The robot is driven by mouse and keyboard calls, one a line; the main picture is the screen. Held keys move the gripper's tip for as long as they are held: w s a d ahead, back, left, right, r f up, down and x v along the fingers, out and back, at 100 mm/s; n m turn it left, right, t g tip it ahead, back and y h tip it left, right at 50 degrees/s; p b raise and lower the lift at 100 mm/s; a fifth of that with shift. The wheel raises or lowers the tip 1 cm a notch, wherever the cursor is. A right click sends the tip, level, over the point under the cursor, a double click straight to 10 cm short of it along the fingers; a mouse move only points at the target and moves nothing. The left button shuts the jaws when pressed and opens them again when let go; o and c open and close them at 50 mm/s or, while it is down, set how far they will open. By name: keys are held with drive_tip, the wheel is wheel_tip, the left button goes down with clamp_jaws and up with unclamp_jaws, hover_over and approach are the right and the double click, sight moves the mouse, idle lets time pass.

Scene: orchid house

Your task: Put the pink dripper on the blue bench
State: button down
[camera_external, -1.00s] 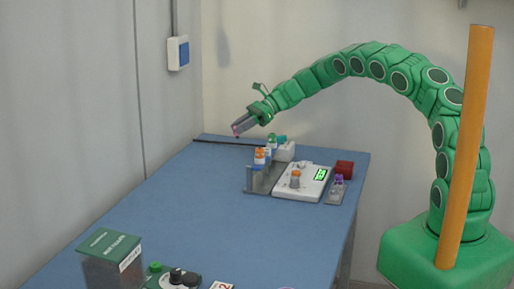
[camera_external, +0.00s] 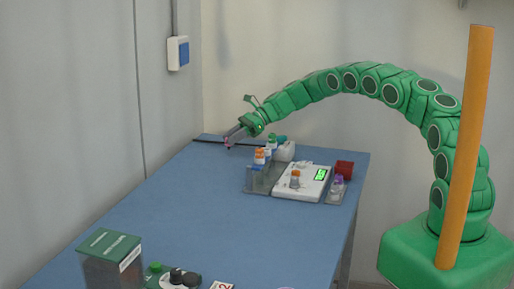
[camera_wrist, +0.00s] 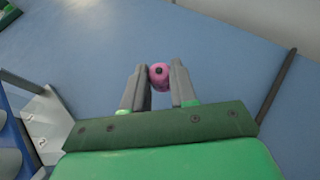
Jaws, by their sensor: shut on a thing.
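The pink dripper (camera_wrist: 159,75) is between the fingertips of my gripper (camera_wrist: 157,88) in the wrist view, with a dark spot on its end. My gripper is shut on it. In the external view my gripper (camera_external: 235,135) is over the far left part of the blue bench (camera_external: 180,205), and a bit of pink from the dripper (camera_external: 228,143) shows at its tip. I cannot tell whether the dripper touches the bench top. The bench also fills much of the wrist view (camera_wrist: 225,65).
A grey rack with vials (camera_external: 262,178) stands right of my gripper, beside a white scale (camera_external: 302,182) and a red block (camera_external: 344,169). A dark strip (camera_wrist: 277,85) lies along the bench's far edge. A green-lidded box (camera_external: 110,255) stands at the front. The bench's middle is clear.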

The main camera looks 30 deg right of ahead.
sight(228, 148)
drive_tip(key=shift+w+a+f, duration=0.1)
drive_tip(key=shift+w+f, duration=0.05)
drive_tip(key=shift+f, duration=0.05)
drive_tip(key=shift+w+f, duration=0.1)
drive_tip(key=shift+f, duration=1.5)
drive_tip(key=shift+f, duration=0.15)
drive_tip(key=c, duration=0.9)
unclamp_jaws()
drive_tip(key=shift+d+r, duration=0.25)
drive_tip(key=shift+d, duration=0.05)
drive_tip(key=v, duration=1.1)
drive_tip(key=shift+d+r, duration=0.1)
drive_tip(key=shift+d, duration=0.05)
